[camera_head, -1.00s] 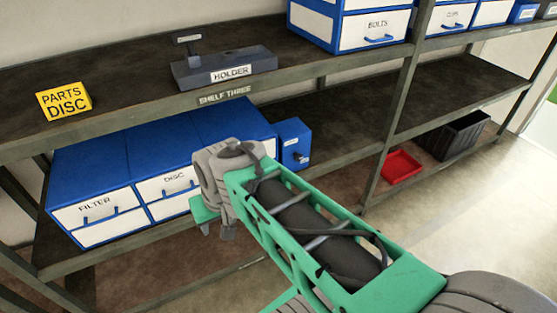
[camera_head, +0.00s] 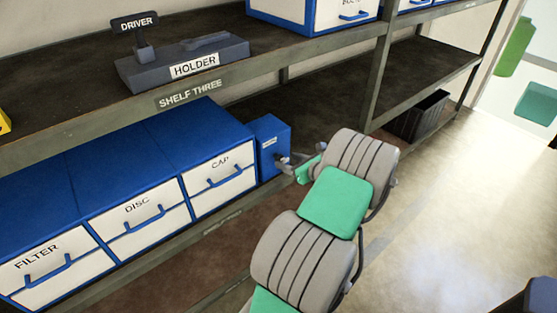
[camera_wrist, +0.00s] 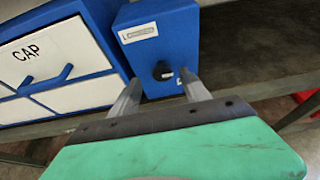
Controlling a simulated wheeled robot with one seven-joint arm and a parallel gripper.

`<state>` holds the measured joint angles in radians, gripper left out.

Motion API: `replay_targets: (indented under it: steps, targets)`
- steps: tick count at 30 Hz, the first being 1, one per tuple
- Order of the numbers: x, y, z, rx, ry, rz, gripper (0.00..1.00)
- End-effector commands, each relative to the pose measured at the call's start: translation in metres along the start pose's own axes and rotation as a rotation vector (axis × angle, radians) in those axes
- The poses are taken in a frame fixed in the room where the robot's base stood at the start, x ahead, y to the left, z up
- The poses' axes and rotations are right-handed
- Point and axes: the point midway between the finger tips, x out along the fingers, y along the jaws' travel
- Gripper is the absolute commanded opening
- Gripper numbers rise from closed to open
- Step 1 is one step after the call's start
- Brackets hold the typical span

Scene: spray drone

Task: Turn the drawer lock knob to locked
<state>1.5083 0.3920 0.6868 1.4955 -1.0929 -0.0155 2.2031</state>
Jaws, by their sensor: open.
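The blue lock box (camera_head: 272,135) stands at the right end of the drawer row, next to the CAP drawer (camera_head: 219,174). It also shows in the wrist view (camera_wrist: 175,35), with a small white label on its front. The black lock knob (camera_wrist: 162,71) sits low on that front; its exact turn angle is too small to read. My gripper (camera_wrist: 160,80) is open, with one finger on each side of the knob in the picture. I cannot tell whether the fingers touch it. In the head view my gripper (camera_head: 288,161) is right at the box front, and the knob is hidden.
The DISC drawer (camera_head: 139,222) and FILTER drawer (camera_head: 55,270) are shut, to the left. Above, a holder (camera_head: 185,62) with a DRIVER sign stands on shelf three. A black crate (camera_head: 418,116) is at the right. The shelf right of the box is bare.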

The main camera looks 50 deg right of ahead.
Motion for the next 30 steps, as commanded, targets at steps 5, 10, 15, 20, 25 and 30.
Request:
replay_targets:
  steps: [5,10,15,20,25,30]
  targets:
    - [0.033,-0.002,-0.002,-0.001,0.003,-0.002,0.55]
    - [0.046,-0.001,-0.001,-0.002,0.002,-0.002,0.55]
    - [0.047,-0.001,0.000,-0.003,0.003,-0.001,0.55]
    - [0.047,0.000,0.000,-0.004,0.003,0.000,0.45]
    - [0.047,0.000,0.000,-0.005,0.003,0.001,0.31]
    - [0.047,0.001,0.000,-0.005,0.003,0.001,0.17]
